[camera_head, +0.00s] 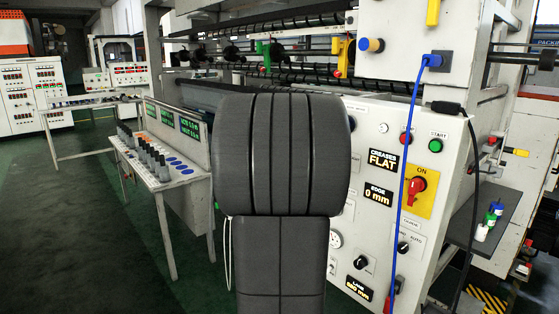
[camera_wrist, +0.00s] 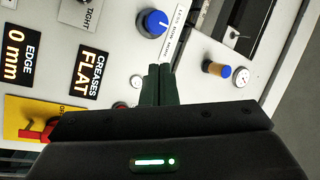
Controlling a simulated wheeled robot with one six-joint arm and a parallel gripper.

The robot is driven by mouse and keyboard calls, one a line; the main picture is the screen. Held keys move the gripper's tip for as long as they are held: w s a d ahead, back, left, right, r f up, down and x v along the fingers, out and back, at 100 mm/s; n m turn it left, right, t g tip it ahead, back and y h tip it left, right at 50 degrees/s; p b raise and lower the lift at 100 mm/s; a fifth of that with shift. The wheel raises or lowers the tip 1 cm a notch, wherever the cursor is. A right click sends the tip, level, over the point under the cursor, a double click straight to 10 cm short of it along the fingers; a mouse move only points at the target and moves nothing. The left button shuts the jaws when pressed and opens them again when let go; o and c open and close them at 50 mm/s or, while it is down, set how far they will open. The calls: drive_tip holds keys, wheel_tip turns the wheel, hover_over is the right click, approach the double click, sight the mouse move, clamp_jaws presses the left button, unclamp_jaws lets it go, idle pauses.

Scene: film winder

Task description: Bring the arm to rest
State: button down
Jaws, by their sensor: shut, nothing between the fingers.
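My gripper (camera_wrist: 157,84) shows in the wrist view with its two dark fingers together and nothing between them. It points at the film winder's white control panel (camera_wrist: 115,50), which appears turned on its side there; I cannot tell the exact gap. In the head view, a large dark grey part of my own arm fills the middle and hides the gripper and part of the machine. The control panel (camera_head: 372,150) stands to the right of my arm, with a red rotary switch (camera_head: 416,186) on a yellow plate and a green start button (camera_head: 435,145).
A slanted console (camera_head: 160,165) with several dark levers stands left of my arm. A blue cable (camera_head: 408,170) hangs down the panel's front. A grey side shelf (camera_head: 490,215) holds small bottles at the right. The green floor (camera_head: 60,230) is open at the left.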

drive_tip(key=s+d+f+m+g+h+b, duration=0.1)
drive_tip(key=s+d+f+b, duration=0.1)
drive_tip(key=f+b, duration=0.2)
drive_tip(key=s+d+f+m+g+b, duration=0.1)
drive_tip(key=s+d+f+m+b, duration=0.1)
drive_tip(key=f, duration=0.5)
drive_tip(key=s+d+b, duration=0.1)
drive_tip(key=b, duration=0.1)
drive_tip(key=shift+d+f+h+b, duration=0.15)
drive_tip(key=shift+f+h+b, duration=0.15)
drive_tip(key=shift+f+h, duration=0.1)
drive_tip(key=shift+r, duration=0.1)
